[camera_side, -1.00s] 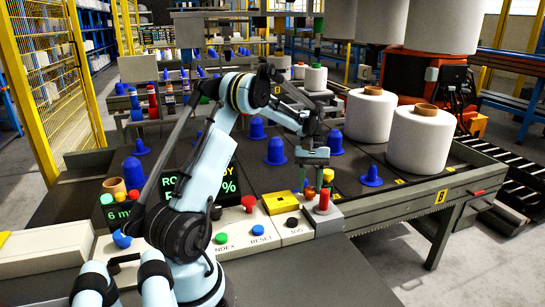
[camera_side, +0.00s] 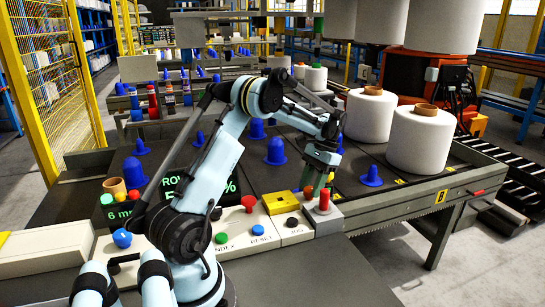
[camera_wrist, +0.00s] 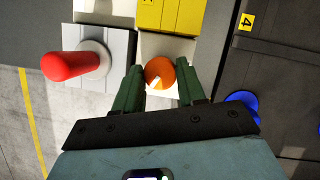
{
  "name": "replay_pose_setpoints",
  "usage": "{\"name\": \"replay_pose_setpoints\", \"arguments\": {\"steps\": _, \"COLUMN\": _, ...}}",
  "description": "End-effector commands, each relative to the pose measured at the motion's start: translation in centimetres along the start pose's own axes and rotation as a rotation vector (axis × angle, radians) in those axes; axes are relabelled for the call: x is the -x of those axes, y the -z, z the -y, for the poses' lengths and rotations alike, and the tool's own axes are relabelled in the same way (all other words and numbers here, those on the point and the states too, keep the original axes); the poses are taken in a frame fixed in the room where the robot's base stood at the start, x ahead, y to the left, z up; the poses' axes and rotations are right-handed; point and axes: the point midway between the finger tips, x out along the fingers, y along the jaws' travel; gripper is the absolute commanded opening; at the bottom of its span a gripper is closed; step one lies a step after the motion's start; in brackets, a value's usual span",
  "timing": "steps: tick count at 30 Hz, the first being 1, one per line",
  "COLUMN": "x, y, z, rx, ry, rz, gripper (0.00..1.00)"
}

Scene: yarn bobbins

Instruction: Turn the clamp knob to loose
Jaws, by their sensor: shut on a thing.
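The clamp knob is a round orange knob (camera_wrist: 160,72) on a white base in the wrist view. A pale pointer mark shows on its lower-left face. My gripper (camera_wrist: 159,82) has its green fingers on both sides of the knob and is shut on it. In the side view my gripper (camera_side: 318,185) reaches down at a tilt to the front-right end of the control panel. The orange knob (camera_side: 308,192) is small there and partly hidden by the fingers.
A red-topped lever (camera_wrist: 72,66) stands close to the left of the knob in the wrist view. A yellow box (camera_wrist: 172,14) sits just beyond it. A blue cone (camera_side: 371,177) stands on the dark table to the right. Large white bobbins (camera_side: 418,140) stand farther back.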

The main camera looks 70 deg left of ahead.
Motion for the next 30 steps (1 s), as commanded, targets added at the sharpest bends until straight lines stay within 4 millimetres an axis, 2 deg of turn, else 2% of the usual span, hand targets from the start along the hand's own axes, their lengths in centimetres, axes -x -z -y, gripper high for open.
{"name": "replay_pose_setpoints", "arguments": {"steps": 9, "x": -0.02, "y": 0.06, "z": -0.03, "rx": -0.066, "ry": 0.028, "rz": -0.003, "gripper": 0.09}}
{"name": "replay_pose_setpoints", "arguments": {"steps": 21, "x": -0.03, "y": 0.07, "z": -0.03, "rx": -0.07, "ry": 0.029, "rz": -0.003, "gripper": 0.09}}
{"name": "replay_pose_setpoints", "arguments": {"steps": 22, "x": -0.04, "y": 0.07, "z": -0.03, "rx": -0.07, "ry": 0.029, "rz": -0.003, "gripper": 0.43}}
{"name": "replay_pose_setpoints", "arguments": {"steps": 26, "x": -0.03, "y": 0.05, "z": -0.04, "rx": -0.069, "ry": 0.029, "rz": -0.003, "gripper": 0.63}}
{"name": "replay_pose_setpoints", "arguments": {"steps": 30, "x": -0.02, "y": 0.04, "z": -0.04, "rx": -0.069, "ry": 0.029, "rz": -0.002, "gripper": 0.63}}
